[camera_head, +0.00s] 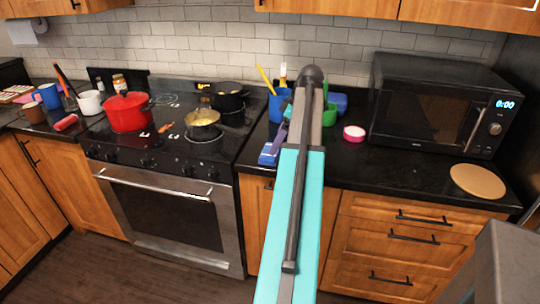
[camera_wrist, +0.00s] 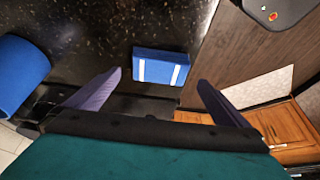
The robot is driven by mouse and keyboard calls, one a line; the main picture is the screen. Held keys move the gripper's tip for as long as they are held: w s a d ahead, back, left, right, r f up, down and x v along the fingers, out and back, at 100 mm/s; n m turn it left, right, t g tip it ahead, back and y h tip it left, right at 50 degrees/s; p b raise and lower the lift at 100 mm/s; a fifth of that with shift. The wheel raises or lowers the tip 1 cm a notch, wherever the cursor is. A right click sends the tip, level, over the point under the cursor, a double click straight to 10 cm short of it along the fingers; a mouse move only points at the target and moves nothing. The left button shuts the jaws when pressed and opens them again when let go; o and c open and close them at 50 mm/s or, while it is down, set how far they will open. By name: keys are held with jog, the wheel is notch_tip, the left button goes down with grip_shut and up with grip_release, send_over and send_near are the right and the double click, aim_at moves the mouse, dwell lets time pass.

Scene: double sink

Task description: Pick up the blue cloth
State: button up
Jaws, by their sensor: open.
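The blue cloth (camera_wrist: 160,68) is a folded rectangle with two white stripes. It lies on the dark countertop near its edge in the wrist view. In the head view it shows as a small blue patch (camera_head: 267,159) at the counter's front edge, right of the stove, partly hidden. My gripper (camera_wrist: 160,77) is open, with one purple finger on each side of the cloth in the picture. The cloth appears beyond the fingertips, and nothing is held. I cannot tell the exact gap to it. In the head view my arm covers most of the gripper.
A blue cup (camera_head: 280,104) with utensils stands behind the cloth; a blue object (camera_wrist: 20,75) shows left in the wrist view. A pink-and-white round item (camera_head: 354,133) and a microwave (camera_head: 435,104) are to the right. The stove (camera_head: 170,118) with pots is left.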

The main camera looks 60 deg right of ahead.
aim_at(268, 150)
jog(key=shift+w+f, duration=0.15)
jog(key=shift+f, duration=0.1)
jog(key=shift+p+x, duration=0.7)
jog(key=shift+x, duration=1.85)
jog(key=shift+r, duration=0.1)
jog(key=c, duration=1)
jog(key=shift+r, duration=0.15)
jog(key=shift+c, duration=0.2)
jog(key=shift+r+b, duration=0.5)
jog(key=shift+r, duration=1.1)
jog(key=s+a+b, duration=0.1)
jog(key=s+a, duration=0.2)
jog(key=s, duration=0.4)
jog(key=s+a+r+b, duration=0.1)
jog(key=s+a, duration=0.3)
jog(key=s, duration=0.3)
jog(key=shift+a+r+b, duration=0.25)
jog(key=shift+a+b, duration=0.05)
